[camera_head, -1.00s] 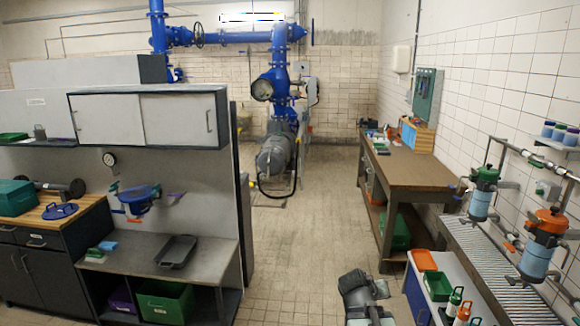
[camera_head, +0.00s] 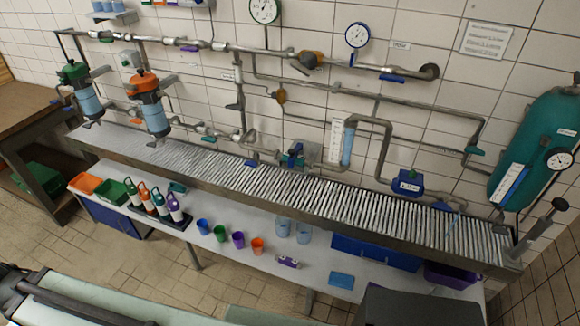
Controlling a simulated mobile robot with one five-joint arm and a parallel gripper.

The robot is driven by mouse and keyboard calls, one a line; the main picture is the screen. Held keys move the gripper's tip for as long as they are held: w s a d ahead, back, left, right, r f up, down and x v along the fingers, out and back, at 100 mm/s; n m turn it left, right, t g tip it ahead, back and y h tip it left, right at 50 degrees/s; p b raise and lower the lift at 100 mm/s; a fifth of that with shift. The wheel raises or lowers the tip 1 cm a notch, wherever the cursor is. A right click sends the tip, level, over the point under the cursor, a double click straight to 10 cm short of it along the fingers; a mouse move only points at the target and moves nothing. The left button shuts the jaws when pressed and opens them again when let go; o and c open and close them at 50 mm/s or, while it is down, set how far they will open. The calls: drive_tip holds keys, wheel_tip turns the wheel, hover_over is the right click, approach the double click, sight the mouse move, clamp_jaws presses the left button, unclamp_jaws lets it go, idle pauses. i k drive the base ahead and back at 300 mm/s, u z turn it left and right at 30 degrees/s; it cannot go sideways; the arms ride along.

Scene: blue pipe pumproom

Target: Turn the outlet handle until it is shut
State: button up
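A pipe rack runs along the white tiled wall, with several small coloured handles. A blue handle (camera_head: 391,78) sits under the right end of the upper pipe. An orange-yellow fitting (camera_head: 307,62) is left of it. A green handle (camera_head: 474,151) is on the right branch. A blue-handled valve (camera_head: 293,156) sits low in the middle. A purple handle (camera_head: 189,48) and a small green handle (camera_head: 209,139) are to the left. I cannot tell which handle is the outlet one; the labels are too small to read. I cannot make out my gripper's fingers.
A long slatted rack (camera_head: 330,191) lies before the pipes. A white lower shelf (camera_head: 190,238) holds coloured cups, bottles and trays. Two filter housings, one orange-topped (camera_head: 152,102), stand left. A teal tank (camera_head: 540,145) is right. Tiled floor shows at lower left.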

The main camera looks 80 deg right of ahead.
sight(440, 205)
drive_tip(key=z, duration=3.15)
drive_tip(key=k, duration=1.2)
drive_tip(key=z, duration=0.65)
drive_tip(key=i, duration=1)
